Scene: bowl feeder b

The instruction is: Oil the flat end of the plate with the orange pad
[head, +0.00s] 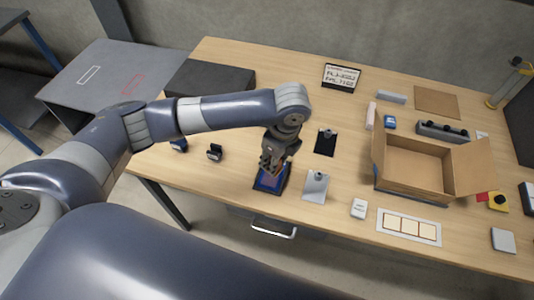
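My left gripper (270,167) points down near the front edge of the table, just above a dark tray with a blue surface (268,184). A small orange patch (283,168) shows at its fingers; it may be the orange pad, but the fingers hide most of it. I cannot tell whether the fingers are closed on it. A silver plate with a dark clip-like part at its top (315,188) lies to the right of the gripper, apart from it. A similar black plate (326,144) lies farther back. My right gripper is not in view.
An open cardboard box (412,190) stands at the right. A white card with several cream squares (409,227) and a small white box (359,208) lie near the front edge. A dark block (210,78) and small dark items (215,153) are at the left.

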